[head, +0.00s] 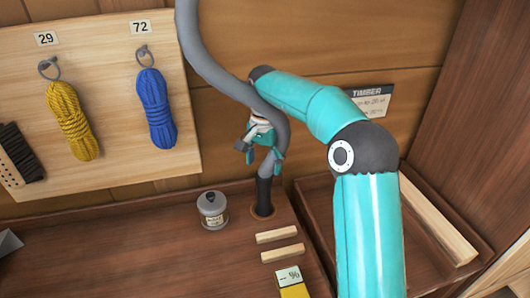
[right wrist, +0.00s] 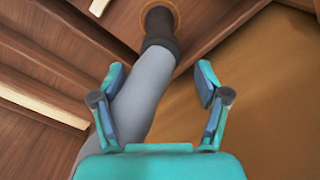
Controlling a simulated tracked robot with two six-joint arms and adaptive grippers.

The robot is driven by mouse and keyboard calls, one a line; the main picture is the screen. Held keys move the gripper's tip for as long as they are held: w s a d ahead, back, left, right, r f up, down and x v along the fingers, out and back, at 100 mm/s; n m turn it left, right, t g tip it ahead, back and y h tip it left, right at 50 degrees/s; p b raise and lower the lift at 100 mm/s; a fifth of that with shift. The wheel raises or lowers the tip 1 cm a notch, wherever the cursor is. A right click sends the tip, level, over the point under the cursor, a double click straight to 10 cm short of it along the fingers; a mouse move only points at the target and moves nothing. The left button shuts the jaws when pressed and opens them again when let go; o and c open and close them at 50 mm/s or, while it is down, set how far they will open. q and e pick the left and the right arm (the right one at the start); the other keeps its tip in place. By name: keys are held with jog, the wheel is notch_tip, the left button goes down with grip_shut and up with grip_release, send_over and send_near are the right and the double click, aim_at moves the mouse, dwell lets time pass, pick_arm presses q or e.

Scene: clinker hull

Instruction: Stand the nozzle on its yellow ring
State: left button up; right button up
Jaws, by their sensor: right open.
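The nozzle (head: 264,193) is the dark end of a thick grey hose (head: 205,62). It stands upright with its lower end at the yellow ring (head: 263,212) on the wooden bench. In the right wrist view the dark nozzle (right wrist: 161,32) meets the ring (right wrist: 172,6) at the top. My right gripper (head: 260,152) is by the hose just above the nozzle. Its fingers (right wrist: 160,75) are open, with the hose passing between or just beyond them, nearer the left finger. I cannot tell whether they touch it. My left gripper is not in view.
A grey can (head: 212,210) stands left of the nozzle. Two pale wood strips (head: 277,235) and a yellow block with a percent label (head: 291,283) lie in front. A wooden tray (head: 318,222) is at right. A board (head: 105,75) with yellow and blue rope hangs behind.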

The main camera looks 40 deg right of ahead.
jog(key=shift+r, duration=1.55)
